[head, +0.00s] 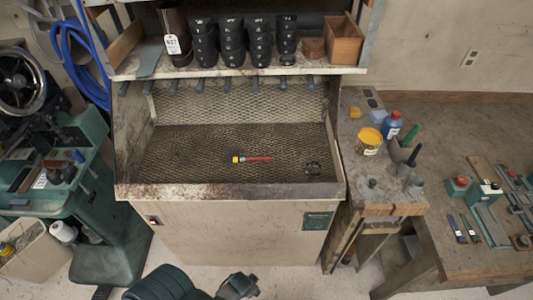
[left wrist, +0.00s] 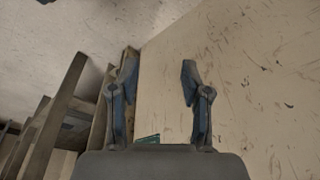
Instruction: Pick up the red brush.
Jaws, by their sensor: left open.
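The red brush (head: 257,158), a slim red stick with a yellow band at its left end, lies flat on the dark mesh floor of the open bench bay (head: 190,160), near its middle. My left gripper (head: 244,286) is at the bottom edge of the head view, below and in front of the bay, well apart from the brush. In the left wrist view my left gripper (left wrist: 158,75) has its two fingers spread with nothing between them, facing the pale front panel. The brush does not show in that view. My right gripper is not in view.
The bay has a raised worn front lip (head: 230,191) and an overhead shelf (head: 240,68) holding black cups. A small dark ring-like item (head: 313,168) lies right of the brush. A side bench holds a yellow tin (head: 369,142) and a blue bottle (head: 391,125). A green machine (head: 100,190) stands left.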

